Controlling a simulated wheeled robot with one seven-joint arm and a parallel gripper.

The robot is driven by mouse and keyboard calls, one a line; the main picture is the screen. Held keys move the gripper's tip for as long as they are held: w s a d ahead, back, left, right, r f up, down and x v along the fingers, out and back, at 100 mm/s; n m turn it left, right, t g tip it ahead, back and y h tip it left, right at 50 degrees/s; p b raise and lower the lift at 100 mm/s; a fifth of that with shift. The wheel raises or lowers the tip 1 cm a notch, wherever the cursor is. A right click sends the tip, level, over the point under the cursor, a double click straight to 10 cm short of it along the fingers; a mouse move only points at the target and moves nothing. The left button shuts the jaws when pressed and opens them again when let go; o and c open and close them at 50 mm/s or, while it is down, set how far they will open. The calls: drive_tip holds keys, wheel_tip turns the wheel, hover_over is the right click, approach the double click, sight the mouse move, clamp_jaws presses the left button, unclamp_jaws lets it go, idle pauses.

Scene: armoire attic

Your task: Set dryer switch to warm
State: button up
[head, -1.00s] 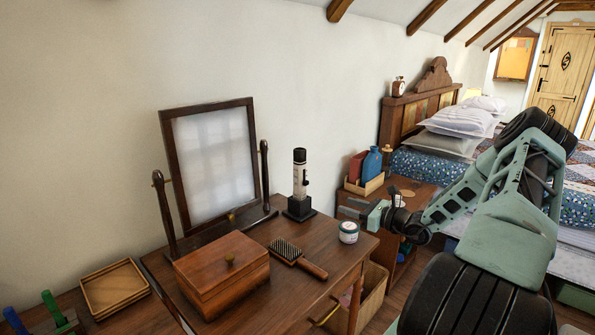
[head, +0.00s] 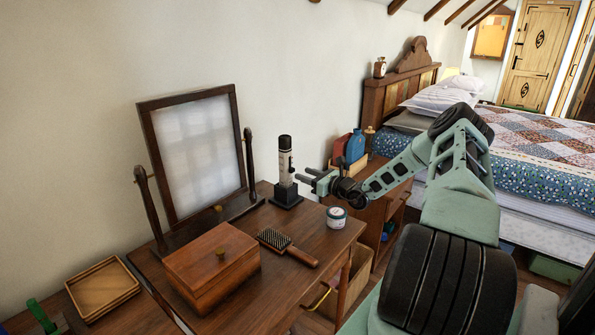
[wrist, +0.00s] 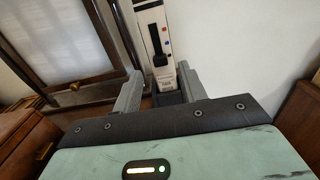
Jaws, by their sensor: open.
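The dryer (head: 285,162) is a white and black upright cylinder in a square black stand (head: 286,196) on the dressing table. In the wrist view the dryer (wrist: 147,14) shows a dark vertical slot (wrist: 155,38) with small red and blue dots beside it. A small block at the slot's lower end may be the switch; I cannot tell its setting. My gripper (head: 303,176) is open and empty, just right of the dryer in the head view. In the wrist view my gripper's fingers (wrist: 159,72) lie to either side of the dryer's lower part, without clear contact.
A framed mirror (head: 197,158), wooden box (head: 212,264), hairbrush (head: 287,246) and small jar (head: 337,217) share the dressing table (head: 262,296). A nightstand (head: 385,203) with bottles stands behind my arm, and a bed (head: 540,150) is at the right.

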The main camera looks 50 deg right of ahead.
sight(294, 170)
drive_tip(key=shift+w+a, duration=0.15)
drive_tip(key=shift+w, duration=2)
clamp_jaws()
